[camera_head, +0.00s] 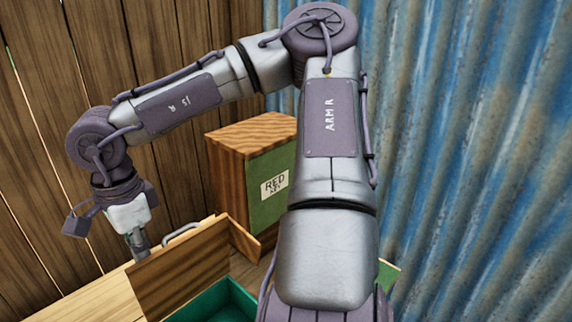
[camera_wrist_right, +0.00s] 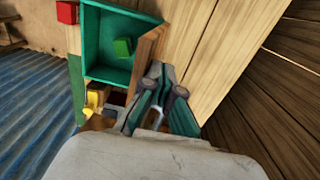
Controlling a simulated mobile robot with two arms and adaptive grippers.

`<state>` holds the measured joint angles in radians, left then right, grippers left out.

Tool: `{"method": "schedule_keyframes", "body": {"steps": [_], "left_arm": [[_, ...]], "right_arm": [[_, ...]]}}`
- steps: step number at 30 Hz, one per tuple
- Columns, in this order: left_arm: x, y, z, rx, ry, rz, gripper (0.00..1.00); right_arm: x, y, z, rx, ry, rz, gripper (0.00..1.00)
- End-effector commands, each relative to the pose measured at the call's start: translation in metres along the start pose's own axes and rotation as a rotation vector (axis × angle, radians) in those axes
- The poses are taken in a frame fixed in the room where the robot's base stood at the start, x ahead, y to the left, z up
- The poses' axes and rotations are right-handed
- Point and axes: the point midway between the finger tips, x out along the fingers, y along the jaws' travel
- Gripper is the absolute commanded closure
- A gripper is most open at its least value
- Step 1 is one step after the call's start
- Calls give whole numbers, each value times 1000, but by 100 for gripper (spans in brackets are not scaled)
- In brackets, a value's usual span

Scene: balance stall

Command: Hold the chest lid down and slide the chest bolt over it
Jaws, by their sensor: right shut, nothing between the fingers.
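The chest shows a green inside (camera_head: 222,302) at the bottom of the head view, and it also shows in the wrist view (camera_wrist_right: 105,62). A brown wooden panel (camera_head: 185,272), which looks like the raised lid, stands along its left side; a grey curved handle (camera_head: 182,231) shows behind its upper edge. My right gripper (camera_head: 139,248) points down just left of this panel, shut and empty. In the wrist view its fingers (camera_wrist_right: 158,72) are together beside the panel's edge (camera_wrist_right: 150,44). I cannot make out the bolt for certain. My left gripper is out of view.
A green block (camera_wrist_right: 122,46) lies inside the chest. A red block (camera_wrist_right: 67,12) and a yellow object (camera_wrist_right: 95,99) are nearby. A wooden cabinet (camera_head: 250,130) with a "RED KEY" label stands behind. Pale bare planks (camera_head: 105,300) lie left of the panel.

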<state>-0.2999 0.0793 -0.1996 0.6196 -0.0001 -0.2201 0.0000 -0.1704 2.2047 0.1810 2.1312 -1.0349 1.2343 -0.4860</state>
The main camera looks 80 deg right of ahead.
Motion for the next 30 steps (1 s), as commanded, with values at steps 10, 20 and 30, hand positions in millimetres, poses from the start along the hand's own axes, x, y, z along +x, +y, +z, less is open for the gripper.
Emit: {"method": "schedule_keyframes", "body": {"steps": [10, 20, 30], "left_arm": [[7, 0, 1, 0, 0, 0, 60], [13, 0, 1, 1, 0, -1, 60], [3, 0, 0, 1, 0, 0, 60]], "right_arm": [[1, 21, 0, -1, -1, 0, 100], [1, 41, 0, 0, -1, 0, 100], [-14, 49, 0, 0, -2, -1, 100]]}}
